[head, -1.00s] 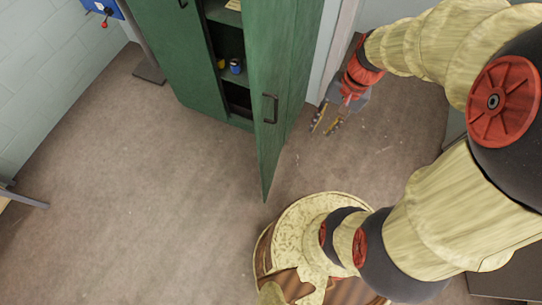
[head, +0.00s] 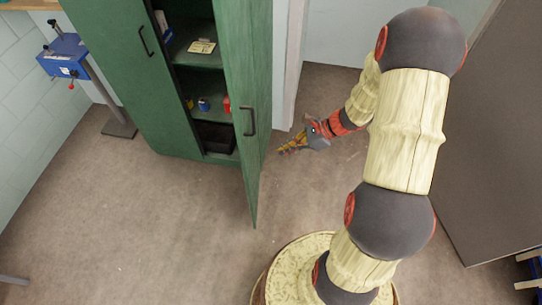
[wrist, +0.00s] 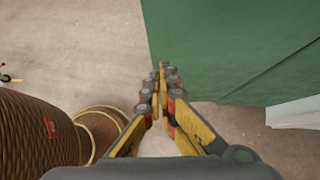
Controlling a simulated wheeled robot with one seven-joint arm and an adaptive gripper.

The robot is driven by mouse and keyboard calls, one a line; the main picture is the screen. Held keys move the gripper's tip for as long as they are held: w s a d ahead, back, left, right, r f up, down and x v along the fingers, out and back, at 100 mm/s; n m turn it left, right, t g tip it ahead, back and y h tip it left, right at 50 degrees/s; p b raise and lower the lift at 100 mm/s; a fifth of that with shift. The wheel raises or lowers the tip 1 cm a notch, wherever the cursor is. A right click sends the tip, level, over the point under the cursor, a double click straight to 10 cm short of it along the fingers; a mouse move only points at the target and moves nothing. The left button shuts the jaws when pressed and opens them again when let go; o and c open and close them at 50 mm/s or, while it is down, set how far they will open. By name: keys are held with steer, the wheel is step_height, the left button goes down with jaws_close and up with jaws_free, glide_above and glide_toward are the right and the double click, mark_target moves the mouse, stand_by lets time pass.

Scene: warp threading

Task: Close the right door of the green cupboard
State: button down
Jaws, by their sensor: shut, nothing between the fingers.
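The green cupboard (head: 105,60) stands at the back. Its right door (head: 233,75) is swung open towards me, with a dark handle (head: 249,120) on the face turned to the right in the head view. The left door looks shut. My gripper (head: 281,152) is to the right of the open door, low and apart from it in the head view. In the wrist view my gripper (wrist: 163,72) is shut and empty, with a green panel (wrist: 220,45) ahead and to the right; whether they touch cannot be told.
Inside the cupboard are a dark bin (head: 215,137), a blue can (head: 204,104) and a red item (head: 227,105). A blue machine on a stand (head: 66,58) is at the left. A large dark panel (head: 495,130) is at the right. The floor (head: 150,230) in front is clear.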

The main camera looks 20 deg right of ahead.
steer(key=a+r+b+x, duration=0.1)
steer(key=r+b+x, duration=0.1)
steer(key=x, duration=1)
steer(key=shift+w+a+b, duration=0.4)
steer(key=shift+b, duration=0.2)
steer(key=shift+w+a, duration=0.1)
